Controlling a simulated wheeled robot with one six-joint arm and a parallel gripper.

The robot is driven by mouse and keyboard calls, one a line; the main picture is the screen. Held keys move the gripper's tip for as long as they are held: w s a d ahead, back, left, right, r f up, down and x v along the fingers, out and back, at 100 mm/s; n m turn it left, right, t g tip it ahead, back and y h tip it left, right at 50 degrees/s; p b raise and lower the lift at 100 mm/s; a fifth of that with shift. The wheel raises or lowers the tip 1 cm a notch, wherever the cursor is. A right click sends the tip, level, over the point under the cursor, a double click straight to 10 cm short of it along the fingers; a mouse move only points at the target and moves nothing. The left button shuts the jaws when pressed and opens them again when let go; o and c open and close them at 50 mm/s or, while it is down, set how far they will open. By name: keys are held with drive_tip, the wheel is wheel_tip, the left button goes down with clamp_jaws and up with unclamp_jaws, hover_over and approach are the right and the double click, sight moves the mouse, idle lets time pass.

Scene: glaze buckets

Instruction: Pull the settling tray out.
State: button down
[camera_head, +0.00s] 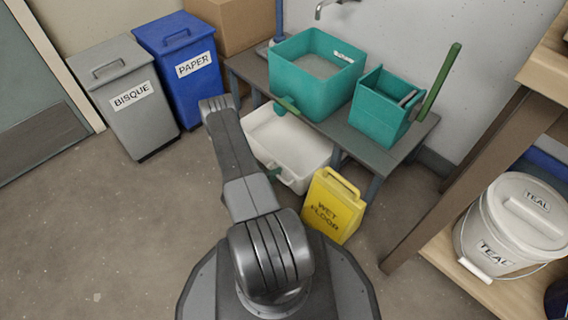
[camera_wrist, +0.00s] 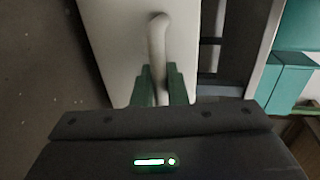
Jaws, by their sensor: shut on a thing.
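The settling tray is the white, open-topped tray (camera_head: 300,150) low at the bench. Much of it shows in front of the bench's front edge, and its back part is hidden under the bench top. It also shows as a pale surface in the wrist view (camera_wrist: 115,45). Its pale bar handle (camera_wrist: 157,40) runs between my green fingers. My gripper (camera_wrist: 160,85) is shut on this handle. In the head view only a bit of green finger (camera_head: 275,172) shows at the tray's front, and my own arm hides the rest.
The bench (camera_head: 375,145) carries a teal tub (camera_head: 305,90) and a smaller teal bucket (camera_head: 380,115). A yellow wet-floor sign (camera_head: 333,208) stands close right of the tray. Grey (camera_head: 135,110) and blue (camera_head: 190,85) bins stand left. Floor at front left is clear.

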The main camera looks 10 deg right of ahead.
drive_tip(key=shift+f+v, duration=0.25)
drive_tip(key=shift+v, duration=0.85)
drive_tip(key=c, duration=1.8)
unclamp_jaws()
drive_tip(key=shift+a, duration=0.1)
drive_tip(key=p+v, duration=0.3)
drive_tip(key=v, duration=1)
drive_tip(key=shift+s+a+p, duration=0.2)
drive_tip(key=shift+a+p, duration=0.05)
drive_tip(key=shift+p, duration=0.05)
drive_tip(key=shift+w+d, duration=0.1)
drive_tip(key=shift+b+x, duration=1.8)
drive_tip(key=shift+x, duration=4.9)
